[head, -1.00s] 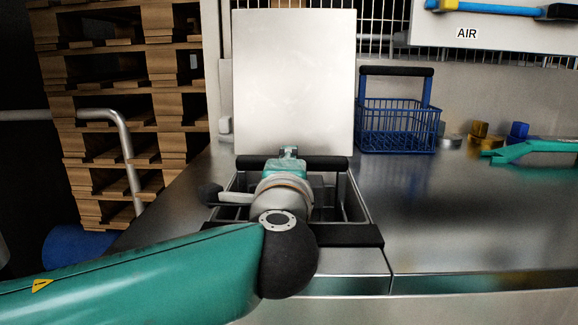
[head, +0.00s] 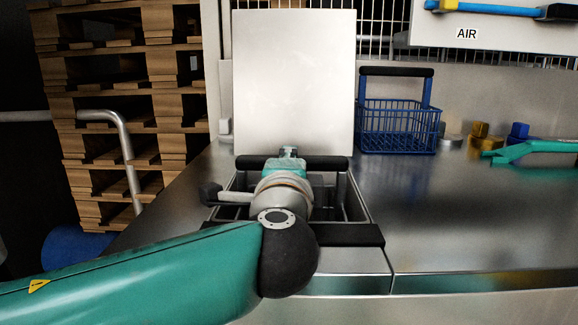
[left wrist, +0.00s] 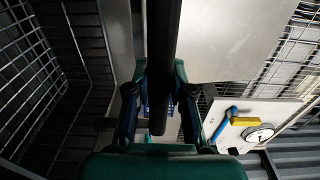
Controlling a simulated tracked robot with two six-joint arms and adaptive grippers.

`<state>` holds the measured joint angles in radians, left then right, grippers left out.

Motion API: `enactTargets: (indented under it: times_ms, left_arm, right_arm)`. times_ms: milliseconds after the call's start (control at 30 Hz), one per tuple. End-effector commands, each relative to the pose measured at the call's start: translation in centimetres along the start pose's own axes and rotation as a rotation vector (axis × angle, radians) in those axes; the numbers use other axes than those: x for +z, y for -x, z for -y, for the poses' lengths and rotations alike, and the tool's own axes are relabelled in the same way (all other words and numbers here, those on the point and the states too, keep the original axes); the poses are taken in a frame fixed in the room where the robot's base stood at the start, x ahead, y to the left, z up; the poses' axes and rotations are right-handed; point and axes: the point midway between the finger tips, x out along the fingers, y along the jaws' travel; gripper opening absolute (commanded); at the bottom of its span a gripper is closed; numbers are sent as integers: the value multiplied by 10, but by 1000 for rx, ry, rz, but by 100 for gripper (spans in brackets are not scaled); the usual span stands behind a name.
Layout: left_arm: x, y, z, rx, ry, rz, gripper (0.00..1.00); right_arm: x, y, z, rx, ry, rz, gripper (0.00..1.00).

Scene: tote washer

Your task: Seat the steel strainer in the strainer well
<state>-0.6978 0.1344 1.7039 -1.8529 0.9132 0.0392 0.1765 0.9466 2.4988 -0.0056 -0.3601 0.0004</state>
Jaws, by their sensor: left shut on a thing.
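The strainer's black handle bar (head: 322,162) runs across the back of the rectangular opening in the steel counter, in front of an upright steel panel. My left gripper (head: 288,157) is over that bar, and my arm hides much of the opening. In the left wrist view the left gripper (left wrist: 160,105) is shut on the black bar (left wrist: 162,55). The strainer's wire mesh (left wrist: 28,75) shows at the left there. Steel walls and dark rails of the strainer well (head: 350,205) show around my wrist. I cannot tell how deep the strainer sits.
The upright steel panel (head: 293,80) stands close behind the opening. A blue wire basket (head: 397,130) stands right of it, with small yellow and blue items beyond. The counter (head: 460,220) is clear at right front.

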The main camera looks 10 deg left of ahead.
Motion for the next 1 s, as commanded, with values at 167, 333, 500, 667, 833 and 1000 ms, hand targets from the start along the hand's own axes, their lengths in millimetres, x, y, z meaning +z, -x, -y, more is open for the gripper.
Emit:
enactTargets:
  times_ms: [167,333,500,667,833,1000]
  left_arm:
    - [0,0,3,-3,1,0,0]
    - [0,0,3,-3,1,0,0]
    - [0,0,1,-3,1,0,0]
    - [0,0,-5,-3,1,0,0]
    - [0,0,-3,-2,0,0,0]
    - [0,0,0,-2,0,0,0]
  right_arm:
    - [0,0,0,0,0,0,40]
    - [0,0,0,0,0,0,40]
    - [0,-1,0,0,0,0,40]
    - [0,-7,-2,0,0,0,40]
    - [0,-5,-2,0,0,0,40]
    - [0,-4,-2,0,0,0,40]
